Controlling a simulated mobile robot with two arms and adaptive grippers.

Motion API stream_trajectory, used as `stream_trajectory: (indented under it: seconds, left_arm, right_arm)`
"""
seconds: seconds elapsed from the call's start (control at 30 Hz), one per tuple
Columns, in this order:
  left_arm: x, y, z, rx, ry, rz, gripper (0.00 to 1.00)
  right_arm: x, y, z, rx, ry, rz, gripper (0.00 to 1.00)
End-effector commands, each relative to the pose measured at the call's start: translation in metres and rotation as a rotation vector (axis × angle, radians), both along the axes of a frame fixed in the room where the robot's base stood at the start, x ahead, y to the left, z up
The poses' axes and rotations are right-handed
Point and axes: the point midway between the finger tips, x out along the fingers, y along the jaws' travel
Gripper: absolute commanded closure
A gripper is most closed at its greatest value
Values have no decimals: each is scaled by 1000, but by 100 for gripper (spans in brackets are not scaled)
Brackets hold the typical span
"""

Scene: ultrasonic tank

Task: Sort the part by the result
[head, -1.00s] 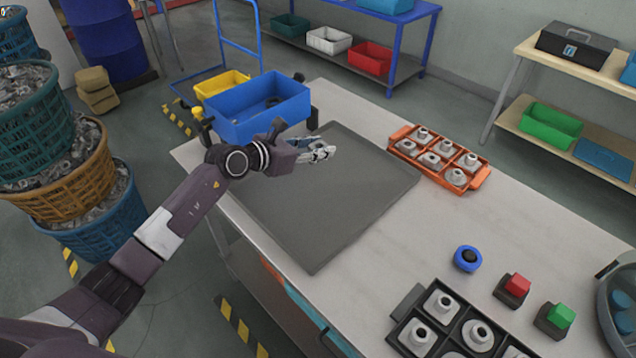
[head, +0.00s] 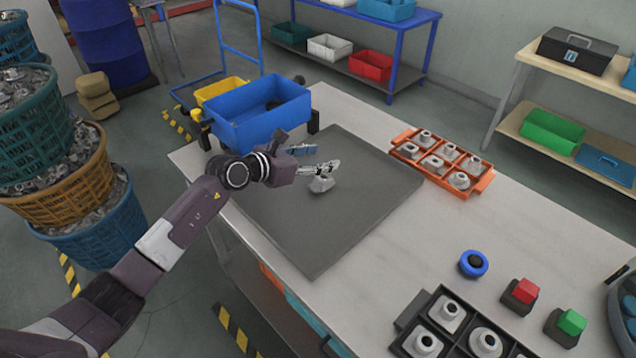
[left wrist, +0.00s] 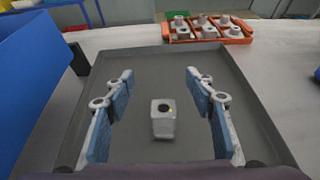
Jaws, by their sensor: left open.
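A grey metal part (head: 321,185) with a hole in its top is at the dark grey mat (head: 300,240), just below my left gripper (head: 326,157). In the left wrist view the part (left wrist: 163,120) shows between the two blue-padded fingers (left wrist: 164,82), with clear gaps on both sides. The left gripper is open. I cannot tell whether the part rests flat on the mat. An orange tray (head: 403,134) holds several similar parts beyond the mat. A black tray (head: 405,325) holds several more at the near right. My right gripper is not in view.
A blue bin (head: 262,125) stands at the table's far left end, close to my left arm. The table's middle right is clear.

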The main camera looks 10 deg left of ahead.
Motion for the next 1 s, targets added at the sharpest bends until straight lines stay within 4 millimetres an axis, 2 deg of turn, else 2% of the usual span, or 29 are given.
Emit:
stream_trajectory:
  seconds: [0.03,0.23,0.5,0.7,1.0]
  left_arm:
    - [-1,1,0,1,1,0,50]
    - [-17,13,8,2,-2,1,50]
    - [-59,44,28,5,0,1,50]
    - [-82,60,41,2,0,1,50]
    - [-90,65,47,-1,-2,0,50]
  right_arm:
    - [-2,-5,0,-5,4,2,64]
    - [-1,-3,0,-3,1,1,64]
    - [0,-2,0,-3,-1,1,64]
    - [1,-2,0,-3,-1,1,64]
    - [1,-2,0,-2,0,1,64]
